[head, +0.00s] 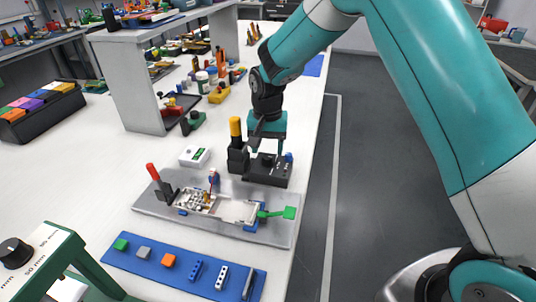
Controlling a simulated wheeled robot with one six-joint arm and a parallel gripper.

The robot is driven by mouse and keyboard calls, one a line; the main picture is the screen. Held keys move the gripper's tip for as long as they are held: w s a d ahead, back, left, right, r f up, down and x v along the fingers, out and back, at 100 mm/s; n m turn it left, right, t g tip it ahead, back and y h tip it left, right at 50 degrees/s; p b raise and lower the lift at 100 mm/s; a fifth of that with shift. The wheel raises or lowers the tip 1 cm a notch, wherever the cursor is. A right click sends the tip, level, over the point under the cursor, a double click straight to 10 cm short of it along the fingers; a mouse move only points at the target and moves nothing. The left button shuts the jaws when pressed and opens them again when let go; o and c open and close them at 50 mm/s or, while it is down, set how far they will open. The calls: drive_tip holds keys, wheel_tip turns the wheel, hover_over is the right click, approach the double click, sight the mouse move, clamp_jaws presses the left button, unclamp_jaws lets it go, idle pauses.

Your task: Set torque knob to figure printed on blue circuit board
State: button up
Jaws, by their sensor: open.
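A black knob (14,252) sits at the bottom left on a white panel (42,247) with small "mm" markings, on a green stand (82,262). The panel and stand are cut off by the frame edge. The knob's pointer setting is too small to read. I cannot make out a blue circuit board with a printed figure for certain. My gripper (268,148) is open over the black holder (266,171) at the table's right side, far from the knob. Its fingertips are partly hidden, and I cannot tell whether they touch anything.
A grey fixture plate (150,203) carries a metal tray, a red-handled clamp and a green lever (289,213). A blue strip (137,263) in front holds several small parts.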

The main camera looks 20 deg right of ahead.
sight(268, 156)
drive_tip(key=shift+f, duration=1.75)
drive_tip(key=c, duration=0.9)
